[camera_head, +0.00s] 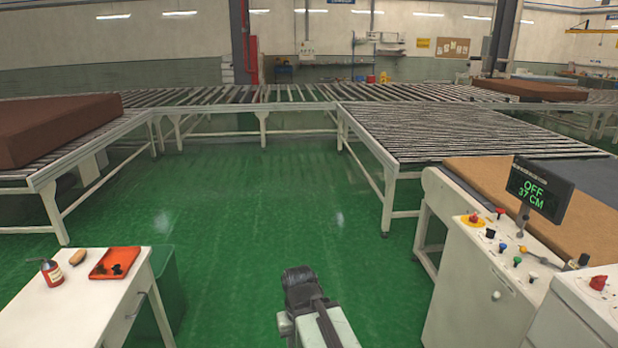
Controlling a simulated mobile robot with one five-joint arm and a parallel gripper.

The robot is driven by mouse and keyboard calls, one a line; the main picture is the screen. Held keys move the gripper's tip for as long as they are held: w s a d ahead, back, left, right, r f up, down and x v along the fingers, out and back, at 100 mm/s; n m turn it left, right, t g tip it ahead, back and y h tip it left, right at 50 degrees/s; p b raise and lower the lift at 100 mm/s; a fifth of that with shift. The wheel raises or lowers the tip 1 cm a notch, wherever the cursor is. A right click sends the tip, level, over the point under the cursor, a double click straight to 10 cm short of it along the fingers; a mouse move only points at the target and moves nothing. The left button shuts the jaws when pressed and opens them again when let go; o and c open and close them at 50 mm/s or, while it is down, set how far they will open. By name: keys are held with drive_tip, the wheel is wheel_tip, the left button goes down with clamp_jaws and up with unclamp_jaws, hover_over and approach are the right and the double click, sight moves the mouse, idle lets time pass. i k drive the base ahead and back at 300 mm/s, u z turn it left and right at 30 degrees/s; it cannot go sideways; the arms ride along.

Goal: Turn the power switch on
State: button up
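A white control cabinet (478,285) stands at the right with a sloped top panel. The panel carries a red button on a yellow base (474,219), a black knob (490,233), a blue button (502,246), a green button (516,261) and several other controls. I cannot tell which of these is the power switch. A dark display (540,189) above the panel reads "OFF 37 CM" in green. My gripper (302,284) is at bottom centre, over the green floor and apart from the cabinet, to its left. Its fingers are too unclear to tell open or shut.
A second white cabinet with a red knob (598,283) is at the lower right. Green floor (285,215) ahead is clear up to the roller conveyors.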

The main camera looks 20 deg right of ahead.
sight(473, 218)
drive_tip(key=u, duration=0.25)
drive_tip(key=i, duration=2.3)
drive_tip(key=z, duration=1.1)
drive_tip(key=i, duration=1.35)
drive_tip(key=z, duration=1.2)
drive_tip(key=k, duration=0.65)
drive_tip(key=z, duration=0.05)
drive_tip(key=i, duration=0.8)
drive_tip(key=u, duration=0.15)
drive_tip(key=k, duration=0.7)
drive_tip(key=z, duration=0.25)
drive_tip(key=i, duration=0.7)
drive_tip(key=u, duration=0.1)
